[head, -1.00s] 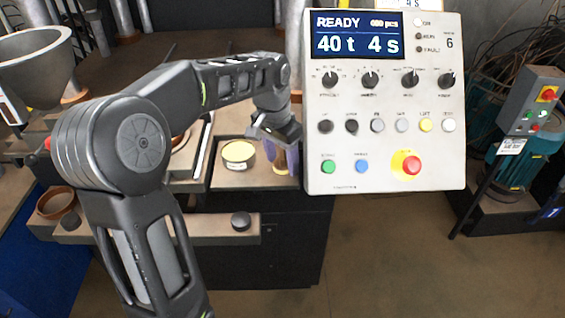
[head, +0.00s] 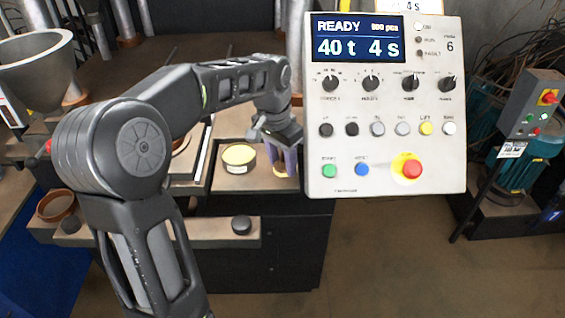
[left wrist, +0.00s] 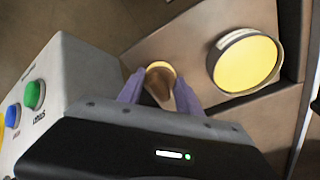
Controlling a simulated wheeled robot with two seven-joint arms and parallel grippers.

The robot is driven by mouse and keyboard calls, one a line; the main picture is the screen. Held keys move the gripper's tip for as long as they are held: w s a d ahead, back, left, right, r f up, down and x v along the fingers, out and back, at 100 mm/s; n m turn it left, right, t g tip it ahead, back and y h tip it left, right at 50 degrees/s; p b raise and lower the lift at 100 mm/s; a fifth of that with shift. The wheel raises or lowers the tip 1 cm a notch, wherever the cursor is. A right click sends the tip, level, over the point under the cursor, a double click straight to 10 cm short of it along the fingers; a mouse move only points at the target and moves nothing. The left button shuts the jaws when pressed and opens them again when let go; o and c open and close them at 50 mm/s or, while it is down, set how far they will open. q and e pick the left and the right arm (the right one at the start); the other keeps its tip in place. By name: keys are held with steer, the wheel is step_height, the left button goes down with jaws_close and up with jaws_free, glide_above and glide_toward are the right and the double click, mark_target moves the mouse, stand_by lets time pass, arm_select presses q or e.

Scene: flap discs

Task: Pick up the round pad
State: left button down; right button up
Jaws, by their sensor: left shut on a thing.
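The round pad (left wrist: 161,68) shows in the left wrist view as a small tan piece with a pale yellow round edge. It sits between the two purple fingers of my left gripper (left wrist: 160,88), which is shut on it. Part of the pad is hidden by the fingers and the gripper body. In the head view, my left gripper (head: 284,161) points down over the tray, and only a bit of the pad (head: 279,171) shows below the fingers. I cannot tell whether the pad still touches the tray floor. My right gripper is not in view.
A round tin with a yellow top (head: 239,157) stands in the tray (head: 228,183), left of my gripper; it also shows in the left wrist view (left wrist: 245,61). A control panel (head: 385,185) is close on the right. A black knob (head: 241,224) sits on the front ledge.

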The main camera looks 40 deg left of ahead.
mark_target(283, 156)
arm_select(q)
steer(key=shift+r, duration=0.55)
step_height(283, 156, up, 2)
steer(key=shift+r+b, duration=0.1)
steer(key=shift+b, duration=0.4)
steer(key=s+d+b, duration=0.5)
steer(key=s+d, duration=0.6)
steer(key=s, duration=0.3)
steer(key=shift+s, duration=0.2)
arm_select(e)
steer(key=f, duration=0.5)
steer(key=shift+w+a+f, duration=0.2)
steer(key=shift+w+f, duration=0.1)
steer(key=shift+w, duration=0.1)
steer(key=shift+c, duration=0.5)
